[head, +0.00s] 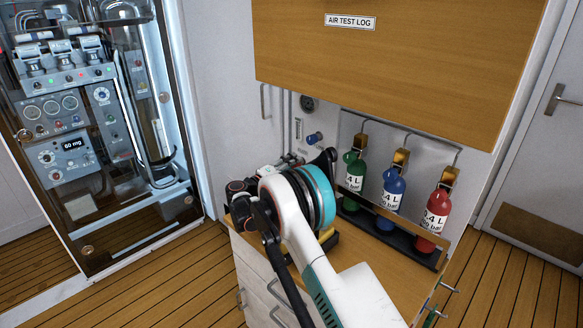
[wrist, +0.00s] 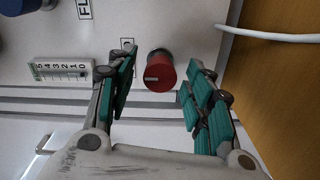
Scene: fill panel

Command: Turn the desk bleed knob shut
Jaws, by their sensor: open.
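A round red knob (wrist: 160,72) with a small pale mark on its face stands out from the white panel in the wrist view. I take it to be the bleed knob, but no readable name shows beside it. My gripper (wrist: 162,62) is open, with its green-padded fingers to the left and right of the knob. Gaps show on both sides, and I see no contact. How deep the knob sits between the fingers is hard to tell. In the head view my arm hides the red knob.
A flow scale (wrist: 62,71) is left of the gripper, and a white hose (wrist: 270,34) runs at upper right. In the head view a blue knob (head: 314,138) is on the panel, and green (head: 354,175), blue (head: 391,192) and red (head: 434,217) bottles stand right of my arm.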

